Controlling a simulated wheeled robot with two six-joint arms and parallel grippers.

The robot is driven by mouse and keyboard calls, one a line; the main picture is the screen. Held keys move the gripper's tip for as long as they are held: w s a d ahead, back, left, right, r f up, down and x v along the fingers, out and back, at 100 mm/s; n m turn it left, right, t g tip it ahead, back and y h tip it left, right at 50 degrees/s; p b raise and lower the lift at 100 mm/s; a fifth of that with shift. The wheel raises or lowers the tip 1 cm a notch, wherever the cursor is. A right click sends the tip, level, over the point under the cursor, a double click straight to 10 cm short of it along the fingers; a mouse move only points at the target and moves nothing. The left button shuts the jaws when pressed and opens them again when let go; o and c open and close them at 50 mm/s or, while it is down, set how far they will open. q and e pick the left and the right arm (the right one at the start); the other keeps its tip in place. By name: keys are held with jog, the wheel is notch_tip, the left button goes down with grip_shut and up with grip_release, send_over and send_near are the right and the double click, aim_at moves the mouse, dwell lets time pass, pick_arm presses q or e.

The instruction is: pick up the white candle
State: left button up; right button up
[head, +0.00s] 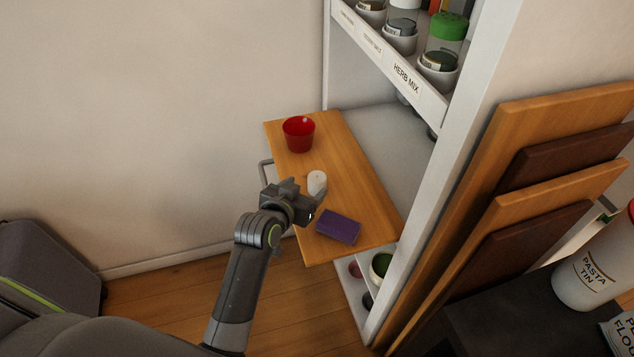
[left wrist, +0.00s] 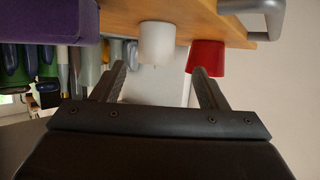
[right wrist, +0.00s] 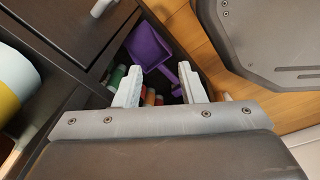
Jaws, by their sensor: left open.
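The white candle (head: 317,182) is a short cylinder standing on the wooden board (head: 355,185), between a red cup and a purple block. It also shows in the left wrist view (left wrist: 157,42), just beyond and between the fingertips. My left gripper (head: 307,197) is open and empty, close beside the candle on its near side. In the head view its fingers hide the candle's lower part. My right gripper shows only in the right wrist view (right wrist: 160,85), with its fingers apart and nothing between them, above an open dark drawer.
The red cup (head: 299,134) stands behind the candle. The purple block (head: 338,227) lies in front of it. A white shelf (head: 425,170) with jars rises at the right. Boards (head: 560,140) lean against its outer side. The wall at the left is clear.

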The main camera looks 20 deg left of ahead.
aim_at(313, 185)
pick_arm(q)
jog(key=shift+d+x, duration=0.15)
jog(key=shift+x, duration=1.15)
jog(key=shift+d+x, duration=0.15)
jog(key=shift+x, duration=1.15)
jog(key=shift+s+f, duration=0.1)
jog(key=c, duration=1.1)
